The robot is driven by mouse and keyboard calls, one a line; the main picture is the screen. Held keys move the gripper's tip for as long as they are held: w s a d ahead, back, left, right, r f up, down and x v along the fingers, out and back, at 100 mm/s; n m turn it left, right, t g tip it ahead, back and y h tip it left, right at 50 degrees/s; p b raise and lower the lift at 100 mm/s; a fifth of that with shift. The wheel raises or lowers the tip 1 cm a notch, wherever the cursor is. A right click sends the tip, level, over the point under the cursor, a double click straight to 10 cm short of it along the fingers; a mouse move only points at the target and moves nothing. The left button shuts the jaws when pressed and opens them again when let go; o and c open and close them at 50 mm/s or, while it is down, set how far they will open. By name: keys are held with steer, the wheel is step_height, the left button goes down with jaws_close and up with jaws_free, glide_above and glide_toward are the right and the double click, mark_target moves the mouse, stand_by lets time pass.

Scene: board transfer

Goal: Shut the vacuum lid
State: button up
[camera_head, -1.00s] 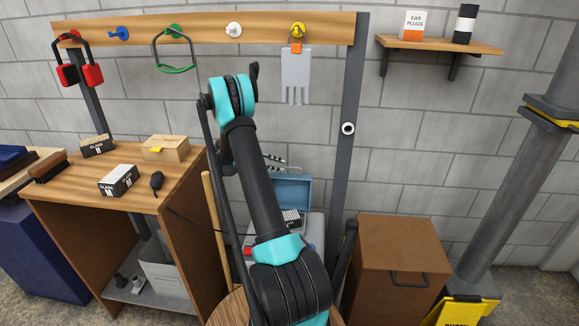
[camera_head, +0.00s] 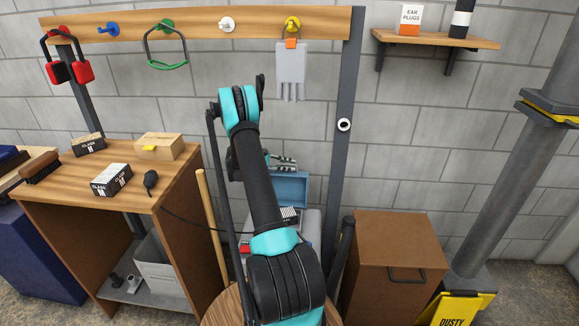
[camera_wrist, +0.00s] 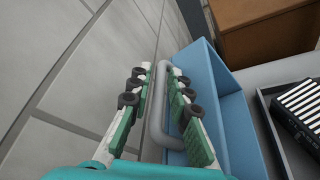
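The vacuum's blue lid (camera_head: 291,190) stands raised at the back of its grey body (camera_head: 311,224), partly hidden behind my arm. In the wrist view the lid (camera_wrist: 238,130) fills the middle right, with a grey bar handle (camera_wrist: 159,115) along its left side. My gripper (camera_wrist: 160,70) is open, with its green-padded fingers on either side of the handle. I cannot tell whether either finger touches it. In the head view my gripper (camera_head: 284,162) is just above the lid's top edge.
A striped dark box (camera_wrist: 302,115) lies in the vacuum's open tray. A brown cabinet (camera_head: 390,265) stands to the right and a wooden workbench (camera_head: 130,200) to the left. The block wall (camera_head: 420,140) is close behind the lid. A broom-like pole (camera_head: 211,225) leans left of my arm.

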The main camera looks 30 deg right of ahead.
steer(key=shift+d, duration=0.15)
steer(key=shift+s, duration=0.1)
jaws_close()
